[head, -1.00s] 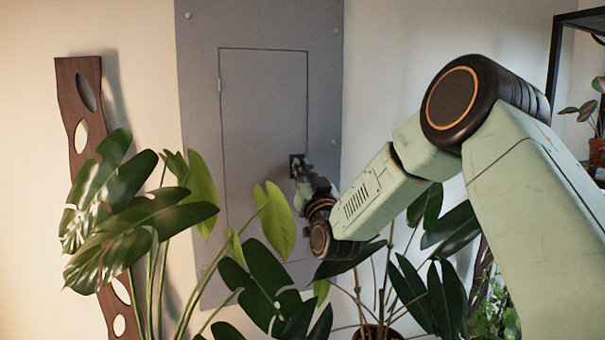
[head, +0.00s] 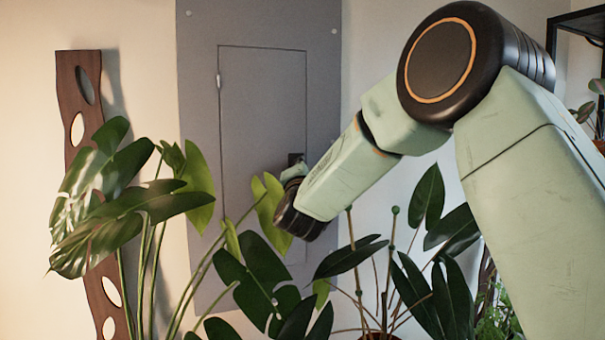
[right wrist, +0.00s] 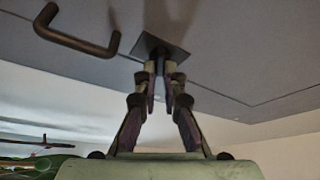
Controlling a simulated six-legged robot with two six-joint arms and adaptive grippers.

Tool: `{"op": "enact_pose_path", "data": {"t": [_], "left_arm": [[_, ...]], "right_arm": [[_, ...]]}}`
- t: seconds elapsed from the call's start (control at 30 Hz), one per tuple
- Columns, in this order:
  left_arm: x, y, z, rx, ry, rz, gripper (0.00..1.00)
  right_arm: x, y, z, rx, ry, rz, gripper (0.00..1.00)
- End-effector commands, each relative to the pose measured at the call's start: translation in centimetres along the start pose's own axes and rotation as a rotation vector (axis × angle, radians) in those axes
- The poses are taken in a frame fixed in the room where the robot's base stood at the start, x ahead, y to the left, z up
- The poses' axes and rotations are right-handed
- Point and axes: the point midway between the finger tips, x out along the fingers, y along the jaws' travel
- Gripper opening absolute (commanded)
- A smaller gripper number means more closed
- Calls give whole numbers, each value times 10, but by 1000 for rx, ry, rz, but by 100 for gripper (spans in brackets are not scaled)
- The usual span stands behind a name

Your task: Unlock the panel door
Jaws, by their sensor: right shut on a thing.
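The grey panel door (head: 262,120) is closed in its wall panel in the head view. A dark square lock plate (head: 296,158) shows near its right edge, partly covered by my right wrist. The lock plate also shows in the right wrist view (right wrist: 176,48). There my right gripper (right wrist: 160,70) is shut on a small lock piece at the plate, mostly hidden between the fingertips; its turn cannot be told. A dark bar handle (right wrist: 78,36) sits on the door beside the plate. My left gripper is not in view.
Large-leaved plants (head: 130,205) stand in front of the panel at left, and dark leaves (head: 345,260) lie below my right arm. A wavy wooden board (head: 80,130) leans at the left wall. A black shelf (head: 575,28) stands at right.

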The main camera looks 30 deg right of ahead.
Motion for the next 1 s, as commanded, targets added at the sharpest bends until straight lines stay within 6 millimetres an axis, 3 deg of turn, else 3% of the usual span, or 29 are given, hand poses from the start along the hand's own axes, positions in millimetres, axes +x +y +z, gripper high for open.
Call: {"op": "enact_pose_path", "data": {"t": [0.5, 1.0], "left_arm": [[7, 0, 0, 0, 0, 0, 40], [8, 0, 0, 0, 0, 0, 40]], "right_arm": [[0, 0, 2, 379, -7, 160, 0], [0, -1, 2, 511, -7, 212, 0]]}}
